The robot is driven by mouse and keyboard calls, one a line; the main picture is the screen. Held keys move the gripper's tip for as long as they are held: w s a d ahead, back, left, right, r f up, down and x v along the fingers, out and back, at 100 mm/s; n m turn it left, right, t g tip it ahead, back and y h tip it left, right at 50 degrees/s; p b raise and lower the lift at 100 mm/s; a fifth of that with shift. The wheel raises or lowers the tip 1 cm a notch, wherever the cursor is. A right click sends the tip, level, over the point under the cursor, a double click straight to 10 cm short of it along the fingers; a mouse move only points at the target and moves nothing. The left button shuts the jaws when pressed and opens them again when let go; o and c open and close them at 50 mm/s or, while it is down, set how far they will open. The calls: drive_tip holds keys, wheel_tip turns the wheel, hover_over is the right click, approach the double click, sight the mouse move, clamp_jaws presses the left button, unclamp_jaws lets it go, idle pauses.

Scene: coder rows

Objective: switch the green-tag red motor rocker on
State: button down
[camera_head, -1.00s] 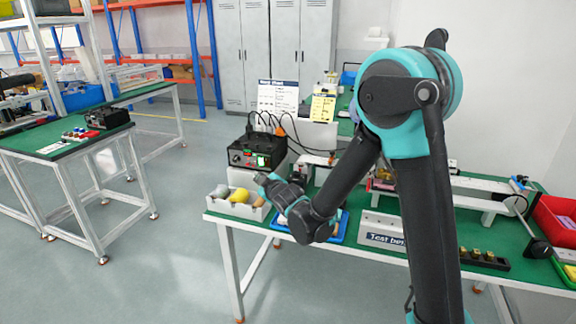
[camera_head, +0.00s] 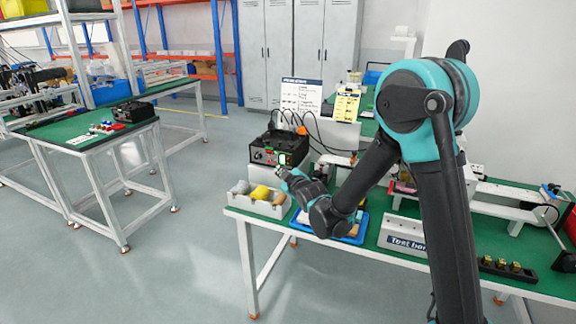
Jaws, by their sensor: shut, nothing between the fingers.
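A black control box (camera_head: 278,147) stands on the green bench behind the white tray. Its front panel carries a lit green and white element (camera_head: 283,159) and a small red part (camera_head: 270,156). The tags and the rocker's position are too small to tell. My gripper (camera_head: 281,170) is shut and empty, in front of the lower right of the box's panel. I cannot tell whether it touches the panel. It hides part of the panel's lower right.
A white tray (camera_head: 236,203) with grey, yellow and brown items sits at the bench's left corner. A blue tray (camera_head: 358,236) lies partly behind my arm. A white "Test bench" block (camera_head: 391,235) stands right of it. Dark cables rise behind the box. A second bench (camera_head: 75,140) stands left across open floor.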

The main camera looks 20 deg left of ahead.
drive_tip(key=shift+w+d+f, duration=0.1)
drive_tip(key=shift+w+f, duration=0.1)
drive_tip(key=shift+w, duration=1.1)
drive_tip(key=shift+w+d+f, duration=0.1)
drive_tip(key=shift+w+f, duration=0.1)
drive_tip(key=shift+w, duration=1.05)
drive_tip(key=shift+w, duration=0.1)
drive_tip(key=shift+w, duration=0.3)
drive_tip(key=shift+w+f, duration=0.1)
drive_tip(key=shift+w, duration=0.2)
drive_tip(key=shift+s, duration=0.1)
idle(0.3)
drive_tip(key=shift+s, duration=0.65)
drive_tip(key=shift+s+a+r, duration=0.1)
drive_tip(key=shift+s+r, duration=0.1)
drive_tip(key=shift+s, duration=0.65)
drive_tip(key=shift+s+a+r, duration=0.1)
drive_tip(key=shift+s+r, duration=0.05)
drive_tip(key=shift+s, duration=0.65)
drive_tip(key=shift+s+r, duration=0.2)
drive_tip(key=shift+s, duration=0.65)
